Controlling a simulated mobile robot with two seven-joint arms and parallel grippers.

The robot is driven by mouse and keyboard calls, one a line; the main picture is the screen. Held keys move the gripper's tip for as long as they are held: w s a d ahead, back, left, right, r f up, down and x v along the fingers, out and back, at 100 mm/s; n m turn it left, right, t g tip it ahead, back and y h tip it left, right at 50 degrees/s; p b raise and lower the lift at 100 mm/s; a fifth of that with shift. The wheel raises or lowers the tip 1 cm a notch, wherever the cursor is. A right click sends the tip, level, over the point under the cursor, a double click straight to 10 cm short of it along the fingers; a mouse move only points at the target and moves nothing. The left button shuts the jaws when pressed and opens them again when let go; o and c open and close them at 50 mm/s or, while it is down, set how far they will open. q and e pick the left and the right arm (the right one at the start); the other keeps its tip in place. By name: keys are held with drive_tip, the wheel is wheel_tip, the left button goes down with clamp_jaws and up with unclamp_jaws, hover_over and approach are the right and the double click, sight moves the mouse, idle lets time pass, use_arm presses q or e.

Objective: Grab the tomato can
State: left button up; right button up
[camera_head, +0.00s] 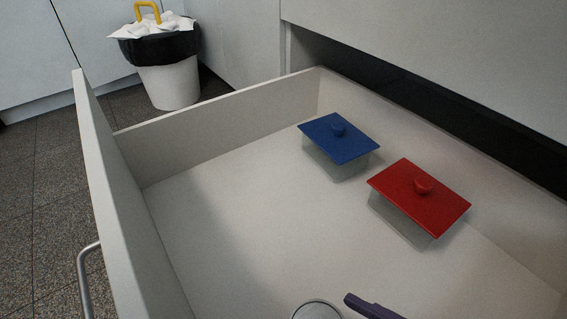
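The open drawer (220,222) fills the middle of the head view. At its near end, cut off by the bottom edge, is a round top with a pale metallic rim (318,311). It could be the top of a can, but no label or side shows, so I cannot tell whether it is the tomato can. Just right of it is a dark purple bar (372,306), also cut off by the bottom edge. I cannot tell what it belongs to. I see neither of my grippers for certain.
A clear container with a blue lid (340,138) and one with a red lid (420,196) stand along the drawer's right side. The drawer's left and middle floor is clear. A bin (168,82) with a black bag stands on the floor beyond.

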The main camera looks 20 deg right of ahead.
sight(299, 317)
drive_tip(key=shift+w+a+f+b, duration=0.45)
drive_tip(key=shift+a+f, duration=0.2)
drive_tip(key=shift+a, duration=0.05)
drive_tip(key=x, duration=0.1)
drive_tip(key=b+x, duration=0.1)
drive_tip(key=x, duration=0.1)
drive_tip(key=b+x, duration=0.1)
drive_tip(key=shift+w+d+f, duration=0.1)
drive_tip(key=shift+w+f, duration=0.25)
drive_tip(key=shift+f, duration=0.05)
drive_tip(key=shift+w, duration=0.15)
drive_tip(key=shift+c, duration=1.2)
use_arm(q)
drive_tip(key=f, duration=0.3)
drive_tip(key=shift+s+a+f, duration=0.2)
drive_tip(key=shift+s, duration=0.1)
use_arm(e)
clamp_jaws()
